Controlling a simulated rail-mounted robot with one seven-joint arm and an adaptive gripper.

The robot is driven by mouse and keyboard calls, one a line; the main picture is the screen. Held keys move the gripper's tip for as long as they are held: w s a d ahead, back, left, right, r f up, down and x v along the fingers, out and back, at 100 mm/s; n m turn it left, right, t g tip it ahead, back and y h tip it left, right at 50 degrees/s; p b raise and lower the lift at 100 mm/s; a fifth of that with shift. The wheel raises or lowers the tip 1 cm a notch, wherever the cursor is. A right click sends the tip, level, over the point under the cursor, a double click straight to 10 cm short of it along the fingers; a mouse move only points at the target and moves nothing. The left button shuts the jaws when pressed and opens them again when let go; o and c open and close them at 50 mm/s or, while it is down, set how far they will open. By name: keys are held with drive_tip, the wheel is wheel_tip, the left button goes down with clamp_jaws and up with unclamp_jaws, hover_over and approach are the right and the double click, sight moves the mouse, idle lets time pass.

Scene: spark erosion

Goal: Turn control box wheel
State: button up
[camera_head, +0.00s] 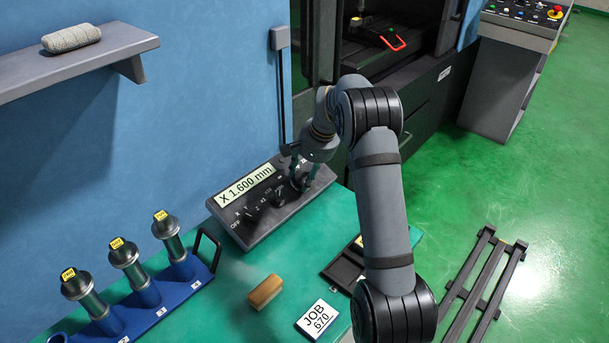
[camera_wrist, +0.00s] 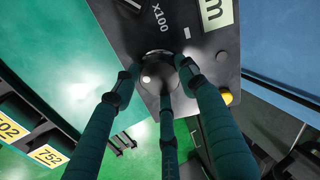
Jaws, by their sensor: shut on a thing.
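The control box (camera_head: 240,228) is a dark grey sloped unit on the green table, with a display (camera_head: 246,185) reading "X 1.600 mm" and black selector knobs (camera_head: 250,213). My gripper (camera_head: 304,178) reaches down to the box's right end, and its dark green fingers largely hide the wheel in the head view. In the wrist view the wheel (camera_wrist: 157,73) is a dark round part with a pale spot. The fingers of my gripper (camera_wrist: 160,79) stand around it, shut on it. The "x100" mark lies beside it.
A black case (camera_head: 344,268) lies near my arm. The blue wall is close behind the box. A machine (camera_head: 420,125) stands beyond.

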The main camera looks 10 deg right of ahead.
drive_tip(key=shift+w+d+r, duration=0.1)
drive_tip(key=shift+w+r, duration=0.15)
drive_tip(key=shift+w, duration=0.05)
drive_tip(key=o, duration=0.9)
drive_tip(key=shift+o, duration=1.3)
drive_tip(key=shift+s+f, duration=0.1)
drive_tip(key=shift+f, duration=0.1)
drive_tip(key=v, duration=1.2)
drive_tip(key=shift+s, duration=0.1)
